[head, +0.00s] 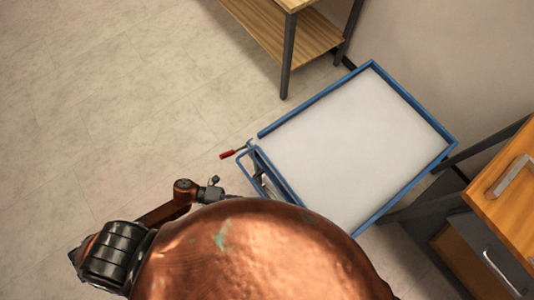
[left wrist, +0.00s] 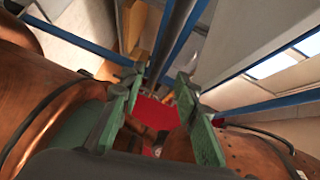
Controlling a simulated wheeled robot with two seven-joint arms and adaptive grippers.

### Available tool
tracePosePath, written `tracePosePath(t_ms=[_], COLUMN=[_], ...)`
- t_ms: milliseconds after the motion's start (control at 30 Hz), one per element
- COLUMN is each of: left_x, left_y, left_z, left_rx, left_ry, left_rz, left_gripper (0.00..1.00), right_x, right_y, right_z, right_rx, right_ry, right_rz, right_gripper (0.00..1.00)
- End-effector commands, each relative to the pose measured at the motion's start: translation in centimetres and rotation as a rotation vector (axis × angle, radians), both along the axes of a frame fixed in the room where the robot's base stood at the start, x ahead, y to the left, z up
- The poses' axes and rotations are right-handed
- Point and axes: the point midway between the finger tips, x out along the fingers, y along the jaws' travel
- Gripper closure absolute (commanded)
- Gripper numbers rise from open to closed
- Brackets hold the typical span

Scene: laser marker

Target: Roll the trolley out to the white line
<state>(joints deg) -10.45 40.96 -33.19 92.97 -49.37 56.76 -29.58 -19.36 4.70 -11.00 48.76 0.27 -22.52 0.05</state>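The trolley has a blue frame (head: 413,189) and a flat white top (head: 350,140), and stands at the right of the head view. A blue push handle (head: 245,165) shows at its near left corner. In the left wrist view its blue bars (left wrist: 75,38) cross the picture. My left gripper's green fingers (left wrist: 158,80) are apart, with a grey bar (left wrist: 170,45) behind the gap; contact cannot be told. My copper body hides the trolley's near side in the head view. My right gripper is not in view. No white line is visible.
A wooden-shelf table with dark legs (head: 287,70) stands behind the trolley. A wooden drawer cabinet (head: 505,190) stands close at its right. A red-tipped lever (head: 228,154) sticks out at the trolley's left. The pale floor (head: 110,90) at left is clear.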

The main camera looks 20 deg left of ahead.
Motion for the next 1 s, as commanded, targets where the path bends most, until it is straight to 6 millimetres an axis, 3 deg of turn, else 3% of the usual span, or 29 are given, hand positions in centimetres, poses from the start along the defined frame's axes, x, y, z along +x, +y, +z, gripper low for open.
tracePosePath(t_ms=[100, 267, 867, 1000], left_x=[-0.2, -0.3, -0.3, 1.1], left_y=[1.9, 3.1, 3.3, 3.9], left_z=[0.2, 0.4, 0.4, -0.1], left_rx=[0.003, 0.002, 0.0, 0.007], left_ry=[0.002, 0.0, 0.001, 0.029], left_rz=[0.001, 0.001, 0.001, 0.065], left_gripper=[0.71, 0.71, 0.71, 0.71], right_x=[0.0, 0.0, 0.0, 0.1], right_y=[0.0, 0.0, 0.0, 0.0], right_z=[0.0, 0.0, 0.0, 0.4], right_rx=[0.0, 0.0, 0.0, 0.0], right_ry=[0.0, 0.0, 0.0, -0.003], right_rz=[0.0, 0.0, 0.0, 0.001], right_gripper=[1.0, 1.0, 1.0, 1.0])
